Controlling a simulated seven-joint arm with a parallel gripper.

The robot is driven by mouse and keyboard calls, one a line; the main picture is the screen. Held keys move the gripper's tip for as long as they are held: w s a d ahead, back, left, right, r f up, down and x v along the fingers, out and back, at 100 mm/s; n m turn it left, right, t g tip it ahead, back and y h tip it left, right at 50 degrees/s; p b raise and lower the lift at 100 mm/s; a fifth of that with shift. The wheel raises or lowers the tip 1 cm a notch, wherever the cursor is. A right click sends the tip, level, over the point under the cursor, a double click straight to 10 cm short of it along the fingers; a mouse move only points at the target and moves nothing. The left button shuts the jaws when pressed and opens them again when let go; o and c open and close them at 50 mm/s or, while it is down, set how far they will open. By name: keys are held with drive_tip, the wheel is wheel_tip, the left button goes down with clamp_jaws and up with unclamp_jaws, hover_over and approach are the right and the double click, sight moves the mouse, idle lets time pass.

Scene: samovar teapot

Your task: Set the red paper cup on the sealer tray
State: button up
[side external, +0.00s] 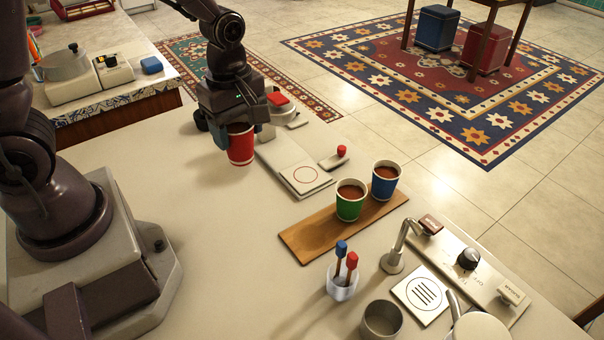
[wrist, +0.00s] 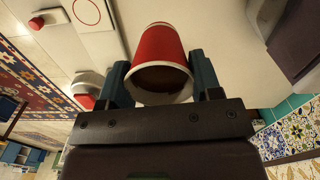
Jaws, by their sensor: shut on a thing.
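The red paper cup (side external: 240,148) is upright between the fingers of my gripper (side external: 243,137), left of the sealer. In the wrist view the cup (wrist: 160,48) sits between the two fingers of my gripper (wrist: 161,82), its dark inside partly visible. I cannot tell whether its base clears the counter. The sealer tray (side external: 318,184), a pale plate with a red ring, is empty, to the right of the cup. It also shows in the wrist view (wrist: 108,21), at the top left.
A red-topped part (side external: 278,99) stands at the sealer's back end. A red-knobbed lever (side external: 341,152) is beside the tray. Green (side external: 350,204) and blue (side external: 384,186) filled cups stand on a wooden board (side external: 306,237). The counter in front of the red cup is clear.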

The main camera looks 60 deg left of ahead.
drive_tip(key=shift+w+r+m, duration=0.2)
drive_tip(key=shift+w+m, duration=0.4)
drive_tip(key=shift+w+a+f, duration=0.15)
drive_tip(key=shift+w+f, duration=2)
drive_tip(key=shift+w, duration=0.1)
drive_tip(key=shift+w+a+f, duration=0.15)
drive_tip(key=shift+w+f, duration=2.05)
drive_tip(key=shift+w, duration=0.1)
drive_tip(key=shift+w+a+f, duration=0.15)
drive_tip(key=shift+w+f, duration=2)
drive_tip(key=shift+w, duration=0.1)
drive_tip(key=shift+f, duration=0.1)
drive_tip(key=o, duration=0.7)
drive_tip(key=shift+c, duration=0.2)
